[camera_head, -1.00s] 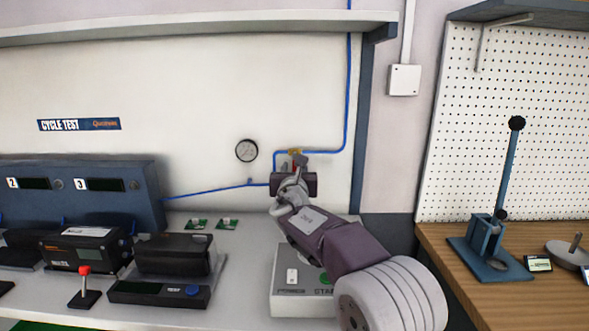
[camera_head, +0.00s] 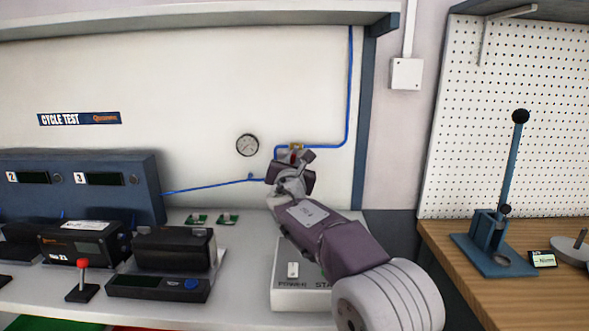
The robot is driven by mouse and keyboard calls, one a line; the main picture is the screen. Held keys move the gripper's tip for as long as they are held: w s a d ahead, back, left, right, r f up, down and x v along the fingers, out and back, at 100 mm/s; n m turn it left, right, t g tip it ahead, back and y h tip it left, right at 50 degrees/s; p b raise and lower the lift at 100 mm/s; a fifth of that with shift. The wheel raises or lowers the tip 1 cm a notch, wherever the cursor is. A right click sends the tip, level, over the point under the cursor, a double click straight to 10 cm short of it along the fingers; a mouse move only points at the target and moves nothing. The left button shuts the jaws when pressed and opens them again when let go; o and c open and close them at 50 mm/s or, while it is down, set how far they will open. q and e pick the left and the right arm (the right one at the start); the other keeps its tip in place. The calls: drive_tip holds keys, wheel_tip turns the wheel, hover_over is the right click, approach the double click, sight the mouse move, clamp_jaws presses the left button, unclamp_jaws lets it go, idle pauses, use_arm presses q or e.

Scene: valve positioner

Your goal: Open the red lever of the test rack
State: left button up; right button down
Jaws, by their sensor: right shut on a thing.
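The brass valve (camera_head: 297,147) sits on the blue air line on the back panel. A small bit of red, which looks like part of the lever (camera_head: 293,158), shows just below it. My right gripper (camera_head: 291,167) is at the valve, shut on the lever, with its jaws tilted. The gripper hides most of the lever, so its exact angle cannot be read. My left gripper is not in view.
A round gauge (camera_head: 247,145) is left of the valve. A white power box (camera_head: 290,291) stands under my right arm. Black devices (camera_head: 174,251) and a red-knobbed stick (camera_head: 83,278) stand on the bench at left. A blue lever press (camera_head: 491,243) stands at right.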

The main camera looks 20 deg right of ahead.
drive_tip(key=shift+w+a+r+m+b, duration=0.1)
drive_tip(key=shift+a+r+m+b, duration=0.45)
drive_tip(key=shift+m, duration=1.9)
drive_tip(key=shift+w+a+r+m+b, duration=0.2)
drive_tip(key=shift+r+m+b, duration=0.4)
drive_tip(key=shift+m, duration=1.8)
drive_tip(key=shift+w+a+r+m+b, duration=0.1)
drive_tip(key=shift+a+r+m+b, duration=0.5)
drive_tip(key=shift+m, duration=1.85)
drive_tip(key=shift+d+f, duration=0.2)
drive_tip(key=c, duration=1.4)
unclamp_jaws()
drive_tip(key=shift+c, duration=0.2)
drive_tip(key=shift+s+b, duration=0.15)
drive_tip(key=shift+b, duration=0.15)
drive_tip(key=b+v, duration=0.3)
drive_tip(key=v, duration=0.6)
